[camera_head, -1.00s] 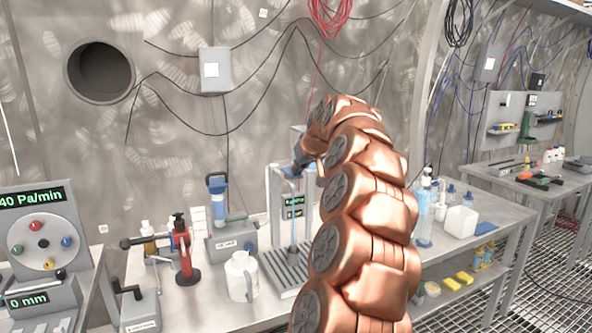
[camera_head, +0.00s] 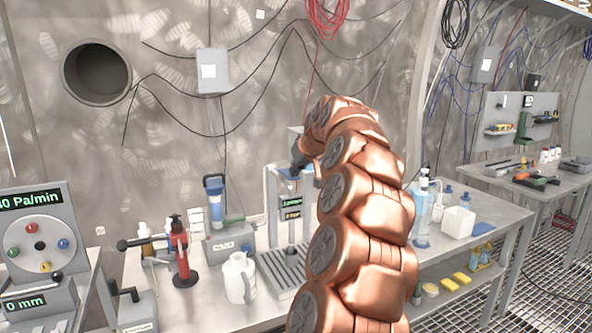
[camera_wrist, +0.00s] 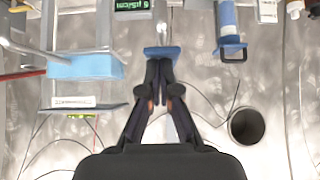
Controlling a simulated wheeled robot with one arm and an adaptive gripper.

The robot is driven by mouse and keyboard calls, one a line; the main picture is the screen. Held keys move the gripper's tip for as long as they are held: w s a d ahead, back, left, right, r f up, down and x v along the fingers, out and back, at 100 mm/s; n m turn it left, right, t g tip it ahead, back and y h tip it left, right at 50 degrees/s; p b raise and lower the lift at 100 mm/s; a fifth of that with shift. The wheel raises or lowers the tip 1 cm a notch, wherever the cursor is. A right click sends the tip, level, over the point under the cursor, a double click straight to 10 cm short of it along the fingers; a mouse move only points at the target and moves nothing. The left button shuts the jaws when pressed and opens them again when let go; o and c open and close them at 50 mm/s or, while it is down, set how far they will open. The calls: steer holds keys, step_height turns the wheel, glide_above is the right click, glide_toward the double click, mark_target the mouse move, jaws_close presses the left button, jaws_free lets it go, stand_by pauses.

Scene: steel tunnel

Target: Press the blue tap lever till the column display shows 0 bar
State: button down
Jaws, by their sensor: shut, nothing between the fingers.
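The blue tap lever (camera_wrist: 163,52) shows in the wrist view in front of a metal tap. My gripper (camera_wrist: 160,66) is shut and empty, and its fingertips meet the lever's edge. In the head view my gripper (camera_head: 300,160) is dark and hangs at the top of a grey column stand (camera_head: 272,215), covering most of the tap there. The column display (camera_head: 291,203) has small green lines of text, too small to read surely. It shows partly in the wrist view (camera_wrist: 133,4), upside down, with a µS/cm reading.
A white jug (camera_head: 238,278) stands left of the column's grated tray (camera_head: 285,268). A red hand tool (camera_head: 183,255) and a blue-topped filter unit (camera_head: 216,205) are further left. Bottles (camera_head: 422,210) and a white box (camera_head: 458,221) stand right of my arm.

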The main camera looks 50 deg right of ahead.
steer(key=shift+r+p, duration=0.35)
steer(key=shift+r, duration=0.5)
steer(key=r+p, duration=0.2)
steer(key=r, duration=0.2)
steer(key=shift+w+d+r+p, duration=0.1)
steer(key=shift+w+d+p, duration=0.05)
steer(key=shift+w+p, duration=0.25)
steer(key=w+r+b+v, duration=0.1)
steer(key=v, duration=0.8)
steer(key=shift+d+r, duration=0.2)
steer(key=shift+r, duration=0.2)
stand_by(0.9)
